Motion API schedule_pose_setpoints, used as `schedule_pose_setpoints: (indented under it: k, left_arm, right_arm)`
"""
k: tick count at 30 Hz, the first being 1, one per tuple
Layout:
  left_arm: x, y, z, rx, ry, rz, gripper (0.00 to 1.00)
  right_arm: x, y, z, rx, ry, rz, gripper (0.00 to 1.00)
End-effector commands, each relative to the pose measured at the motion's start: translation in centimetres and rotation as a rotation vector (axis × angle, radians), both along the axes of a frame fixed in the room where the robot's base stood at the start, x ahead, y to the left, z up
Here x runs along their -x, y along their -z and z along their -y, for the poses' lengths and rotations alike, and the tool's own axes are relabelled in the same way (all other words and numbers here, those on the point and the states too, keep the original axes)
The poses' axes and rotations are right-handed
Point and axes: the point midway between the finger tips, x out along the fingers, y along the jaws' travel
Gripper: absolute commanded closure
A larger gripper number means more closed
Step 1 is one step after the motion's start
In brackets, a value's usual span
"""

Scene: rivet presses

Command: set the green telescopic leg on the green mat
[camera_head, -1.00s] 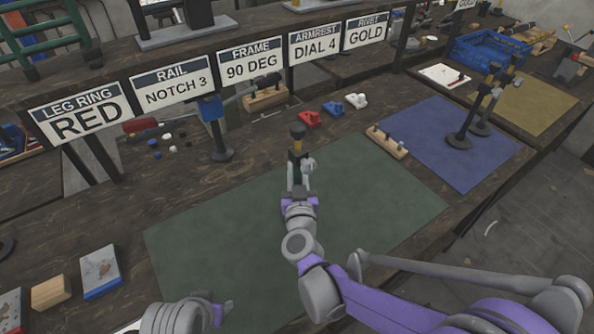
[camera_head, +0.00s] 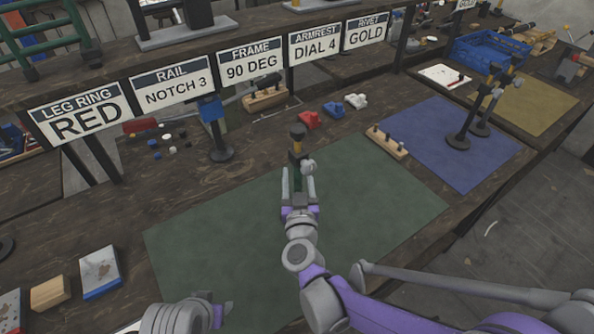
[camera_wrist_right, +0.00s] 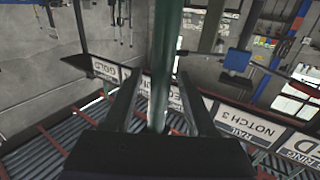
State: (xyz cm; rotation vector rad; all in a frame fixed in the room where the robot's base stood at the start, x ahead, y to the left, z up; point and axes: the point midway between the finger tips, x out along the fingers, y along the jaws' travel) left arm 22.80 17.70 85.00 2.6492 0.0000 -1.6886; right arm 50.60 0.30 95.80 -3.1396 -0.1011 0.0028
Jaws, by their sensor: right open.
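The green telescopic leg (camera_head: 297,136) stands about upright at the far side of the green mat (camera_head: 376,211). Its black and yellow top and a grey knob show in the head view; its foot is hidden behind my right gripper. My right gripper (camera_head: 298,176) is open, with one finger on each side of the leg. In the right wrist view the green tube (camera_wrist_right: 166,50) runs between the spread fingers (camera_wrist_right: 153,100). My left gripper (camera_head: 222,312) is only partly seen at the bottom edge, low over the near part of the mat.
Two more legs (camera_head: 459,138) stand on the blue mat (camera_head: 425,130) to the right. A wooden block with pegs (camera_head: 387,143) lies between the mats. Red (camera_head: 309,120) and blue (camera_head: 334,109) parts lie behind. The green mat's right half is clear.

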Motion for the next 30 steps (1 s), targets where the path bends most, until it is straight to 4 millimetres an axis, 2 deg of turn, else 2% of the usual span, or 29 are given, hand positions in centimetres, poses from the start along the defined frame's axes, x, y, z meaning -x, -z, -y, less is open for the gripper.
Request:
schedule_pose_setpoints:
  k: [1, 6, 13, 18, 24, 30]
  left_arm:
    - [0.0, 0.2, 0.0, 0.0, 0.0, -0.001, 0.5]
    - [0.1, 0.4, 0.0, 0.0, 0.0, -0.001, 0.5]
    - [0.1, 0.5, 0.0, 0.0, 0.0, -0.002, 0.5]
    - [0.1, 0.5, 0.0, 0.0, 0.0, -0.002, 0.5]
    - [0.1, 0.5, 0.0, 0.0, 0.0, -0.002, 0.5]
    - [0.1, 0.5, 0.0, 0.0, 0.0, -0.002, 0.5]
  right_arm:
    - [1.3, 0.1, 0.0, -0.001, -0.003, -0.001, 0.43]
    - [5.1, 0.1, 0.2, 0.0, -0.003, -0.001, 0.43]
    - [8.8, 0.0, 0.5, 0.0, -0.003, 0.0, 0.43]
    - [9.8, 0.0, 0.6, 0.001, -0.001, 0.0, 0.43]
    - [9.9, -0.1, 0.7, 0.0, -0.008, 0.001, 0.43]
    - [10.1, -1.3, 0.7, -0.003, -0.154, -0.026, 0.43]
